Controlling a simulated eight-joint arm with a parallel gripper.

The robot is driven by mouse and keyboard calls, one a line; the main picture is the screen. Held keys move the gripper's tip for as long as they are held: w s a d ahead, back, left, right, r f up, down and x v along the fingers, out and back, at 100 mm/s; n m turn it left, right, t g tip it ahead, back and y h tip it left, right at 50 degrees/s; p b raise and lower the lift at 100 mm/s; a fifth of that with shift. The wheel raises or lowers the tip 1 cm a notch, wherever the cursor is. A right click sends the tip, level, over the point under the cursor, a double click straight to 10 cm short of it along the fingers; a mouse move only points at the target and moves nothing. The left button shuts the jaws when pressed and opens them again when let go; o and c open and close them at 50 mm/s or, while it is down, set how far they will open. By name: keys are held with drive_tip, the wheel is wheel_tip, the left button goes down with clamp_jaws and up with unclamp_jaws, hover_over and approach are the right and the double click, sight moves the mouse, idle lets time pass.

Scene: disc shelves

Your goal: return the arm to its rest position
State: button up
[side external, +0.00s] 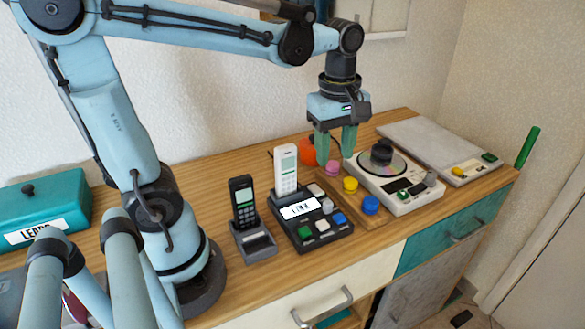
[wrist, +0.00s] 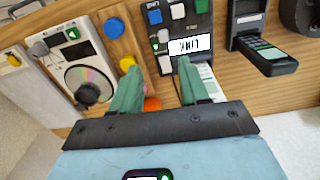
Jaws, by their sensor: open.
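My gripper (side external: 336,146) hangs at the end of my raised arm, pointing down, with its two green fingers apart and nothing between them. In the side external view it is above the back part of the wooden counter (side external: 190,165), near an orange round thing (side external: 308,153) and left of the disc player (side external: 400,195). In the wrist view the open fingers of my gripper (wrist: 157,75) frame bare wood, with the orange thing partly hidden behind the left finger.
A white phone (side external: 286,170) stands in a keypad base (side external: 310,222), and a black phone (side external: 243,203) in a cradle. A board holds pink, yellow and blue (side external: 370,205) knobs. A grey flat box (side external: 435,150) lies right. A teal box (side external: 40,212) sits left. The wall is close behind.

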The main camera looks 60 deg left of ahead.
drive_tip(key=s+m+t, duration=0.1)
drive_tip(key=m+t, duration=0.1)
drive_tip(key=m, duration=0.3)
drive_tip(key=d+f+m+t, duration=0.1)
drive_tip(key=m+t, duration=0.1)
drive_tip(key=m, duration=0.4)
drive_tip(key=s+f+m+t, duration=0.1)
drive_tip(key=m+t, duration=0.2)
drive_tip(key=m, duration=0.3)
drive_tip(key=shift+s+d, duration=0.25)
drive_tip(key=shift+s, duration=0.1)
idle(0.8)
